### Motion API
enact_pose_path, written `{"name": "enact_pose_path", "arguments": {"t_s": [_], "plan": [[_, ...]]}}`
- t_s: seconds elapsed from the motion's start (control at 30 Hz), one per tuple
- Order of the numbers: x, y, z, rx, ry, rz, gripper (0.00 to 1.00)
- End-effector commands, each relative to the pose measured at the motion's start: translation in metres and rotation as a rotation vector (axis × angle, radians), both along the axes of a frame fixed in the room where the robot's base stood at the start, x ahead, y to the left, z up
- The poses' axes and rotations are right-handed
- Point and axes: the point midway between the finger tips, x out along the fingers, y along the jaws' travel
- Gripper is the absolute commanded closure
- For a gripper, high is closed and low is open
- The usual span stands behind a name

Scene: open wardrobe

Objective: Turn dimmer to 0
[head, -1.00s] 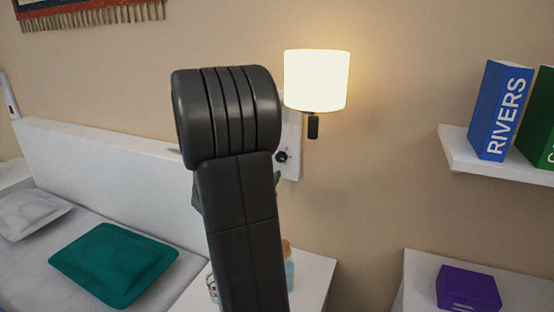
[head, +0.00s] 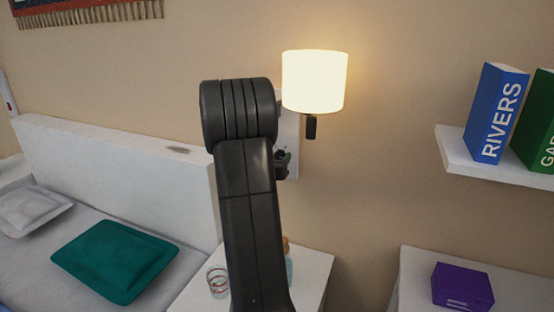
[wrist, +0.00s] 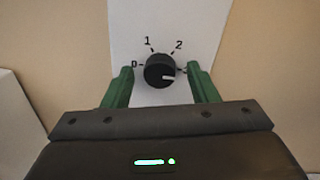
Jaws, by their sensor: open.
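The dimmer is a round black knob (wrist: 160,70) on a white wall plate (wrist: 190,25), with marks 0, 1 and 2 around it. Its white pointer line points right, past the 2, toward a mark partly covered by the right finger. My gripper (wrist: 161,69) is open, with one green finger on each side of the knob; I cannot tell if either touches it. In the head view my arm hides most of the gripper and part of the plate (head: 292,135). The wall lamp (head: 314,80) beside the plate is lit.
A nightstand (head: 312,270) below holds a glass (head: 217,282) and a bottle partly behind my arm. A bed with a white headboard (head: 110,150) and green pillow (head: 115,262) is at left. A shelf (head: 470,158) with books is at right.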

Motion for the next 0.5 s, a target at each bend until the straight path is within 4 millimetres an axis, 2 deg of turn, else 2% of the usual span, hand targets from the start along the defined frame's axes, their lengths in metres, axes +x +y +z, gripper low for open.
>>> {"name": "enact_pose_path", "arguments": {"t_s": [0.03,0.23,0.5], "plan": [[-0.0001,0.0,0.0,0.0,0.0,0.0,0.53],[-0.0003,0.0001,0.0,0.0,0.0,0.0,0.92],[-0.0004,0.0002,-0.0008,-0.019,0.007,0.0,0.91]]}}
